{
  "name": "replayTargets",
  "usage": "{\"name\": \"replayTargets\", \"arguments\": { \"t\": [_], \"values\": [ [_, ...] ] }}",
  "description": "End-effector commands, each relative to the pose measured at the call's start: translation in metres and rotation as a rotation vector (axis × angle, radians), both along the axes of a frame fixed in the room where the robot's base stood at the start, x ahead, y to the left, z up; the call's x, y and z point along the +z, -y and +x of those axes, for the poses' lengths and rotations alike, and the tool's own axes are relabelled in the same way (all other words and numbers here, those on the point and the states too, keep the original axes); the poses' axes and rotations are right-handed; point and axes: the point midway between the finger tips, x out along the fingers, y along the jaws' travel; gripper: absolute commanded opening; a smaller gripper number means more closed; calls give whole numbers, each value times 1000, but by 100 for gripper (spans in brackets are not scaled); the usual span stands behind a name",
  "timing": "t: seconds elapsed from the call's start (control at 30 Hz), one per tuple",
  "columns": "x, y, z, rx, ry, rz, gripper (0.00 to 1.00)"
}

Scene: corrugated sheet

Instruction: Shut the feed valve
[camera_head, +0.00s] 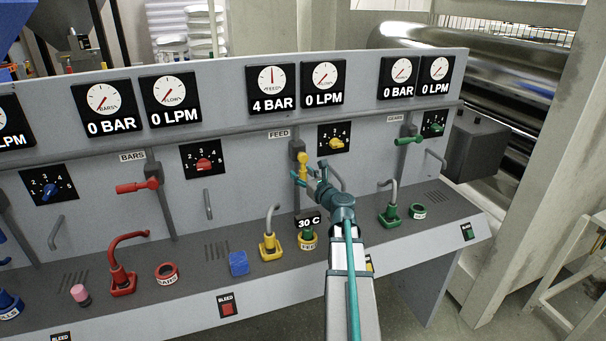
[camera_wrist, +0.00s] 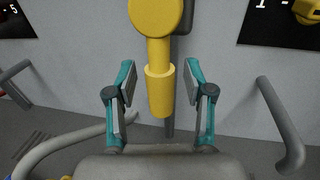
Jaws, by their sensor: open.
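The feed valve (camera_head: 303,158) has a yellow handle and sits under the FEED label (camera_head: 279,134) on the grey panel. Its handle points straight down. In the wrist view the yellow handle (camera_wrist: 160,88) hangs between the two fingers of my gripper (camera_wrist: 159,72), with a visible gap on each side. My teal gripper (camera_head: 303,177) is open at the handle's lower end and does not appear to grip it. The feed gauge (camera_head: 272,88) reads 4 BAR, and the flow gauge beside it (camera_head: 323,87) reads 0 LPM.
A red valve handle (camera_head: 137,187) and a green one (camera_head: 408,140) lie sideways. A yellow selector knob (camera_head: 334,138) is right of the feed valve. Yellow (camera_head: 270,243) and green (camera_head: 391,212) hooked spouts, a blue block (camera_head: 238,263) and a pink-topped item (camera_head: 80,293) stand on the ledge.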

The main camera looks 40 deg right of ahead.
Motion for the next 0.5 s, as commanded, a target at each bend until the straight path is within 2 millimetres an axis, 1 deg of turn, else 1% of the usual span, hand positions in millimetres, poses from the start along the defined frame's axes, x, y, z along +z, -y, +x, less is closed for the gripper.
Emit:
{"name": "replayTargets", "arguments": {
  "t": [0.27,0.5],
  "values": [
    [0,0,1,0,0,0,52],
    [0,0,1,0,0,0,12]
  ]
}}
